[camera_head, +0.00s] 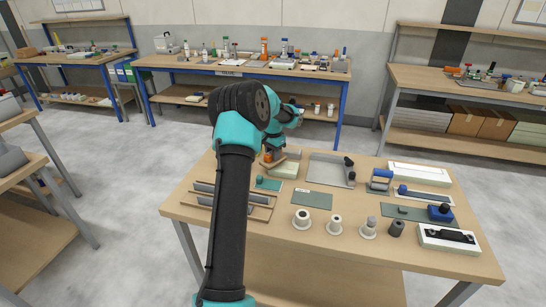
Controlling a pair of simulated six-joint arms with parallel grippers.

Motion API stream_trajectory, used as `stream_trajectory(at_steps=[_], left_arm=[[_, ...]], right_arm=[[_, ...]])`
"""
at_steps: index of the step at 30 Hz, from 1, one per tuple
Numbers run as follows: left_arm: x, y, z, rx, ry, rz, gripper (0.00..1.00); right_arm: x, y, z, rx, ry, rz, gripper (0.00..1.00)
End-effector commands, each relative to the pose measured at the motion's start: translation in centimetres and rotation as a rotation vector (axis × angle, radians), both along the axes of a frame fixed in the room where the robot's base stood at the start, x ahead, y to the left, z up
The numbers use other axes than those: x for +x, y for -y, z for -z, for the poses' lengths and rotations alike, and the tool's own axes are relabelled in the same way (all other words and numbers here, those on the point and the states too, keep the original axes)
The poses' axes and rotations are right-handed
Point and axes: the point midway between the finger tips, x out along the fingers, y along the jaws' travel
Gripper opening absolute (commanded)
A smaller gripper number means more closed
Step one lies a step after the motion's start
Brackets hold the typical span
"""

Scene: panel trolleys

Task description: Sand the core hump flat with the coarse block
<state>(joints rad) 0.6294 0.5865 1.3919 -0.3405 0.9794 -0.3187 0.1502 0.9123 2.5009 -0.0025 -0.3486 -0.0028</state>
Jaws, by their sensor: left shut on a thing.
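My left gripper (270,153) is at the far left part of the workbench, partly hidden behind its own arm. It is shut on a small orange-brown block (268,158), which looks like the sanding block; its grit cannot be read at this size. A pale panel (286,169) lies close by, just right of and below the block. I cannot tell whether the block touches it, and no hump can be made out. A green pad (268,184) lies in front of the pale panel. My right gripper is not in view.
The workbench (345,258) also holds a grey metal tray (328,171), a grey-green mat (312,201), several pale rolls or cups (301,219), a wooden rack (262,212), and a white case with a black tool (448,238). The front strip is clear.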

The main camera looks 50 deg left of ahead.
Motion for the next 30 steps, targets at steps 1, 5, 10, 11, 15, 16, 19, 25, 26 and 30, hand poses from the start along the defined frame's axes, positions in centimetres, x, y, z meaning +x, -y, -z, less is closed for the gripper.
stream_trajectory(at_steps=[1,5,10,11,15,16,19,25,26,30], left_arm=[[0.0,0.0,-0.6,0.001,0.002,0.0,0.0],[0.1,0.0,-1.8,0.001,0.002,0.0,0.0],[0.1,0.0,-3.2,0.001,0.003,0.0,0.0],[0.1,0.0,-3.4,0.001,0.003,0.0,0.0],[0.0,0.0,-3.5,0.0,0.001,0.0,0.0],[0.0,0.0,-3.5,0.0,0.001,0.0,0.0],[0.0,0.0,-3.5,0.0,0.002,0.0,0.0],[0.0,0.0,-3.3,0.0,0.001,0.0,0.0],[0.0,0.0,-3.2,0.0,0.001,0.0,0.0],[0.0,0.0,-2.6,0.0,0.0,0.0,0.0]], right_arm=[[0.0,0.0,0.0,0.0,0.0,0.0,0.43],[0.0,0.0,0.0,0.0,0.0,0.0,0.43],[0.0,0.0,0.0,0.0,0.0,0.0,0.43],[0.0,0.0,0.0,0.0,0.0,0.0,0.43],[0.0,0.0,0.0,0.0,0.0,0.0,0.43],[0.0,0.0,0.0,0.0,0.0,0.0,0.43],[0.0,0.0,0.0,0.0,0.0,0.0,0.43],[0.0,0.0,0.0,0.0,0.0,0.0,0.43],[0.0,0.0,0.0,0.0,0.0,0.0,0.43],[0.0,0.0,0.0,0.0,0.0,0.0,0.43]])
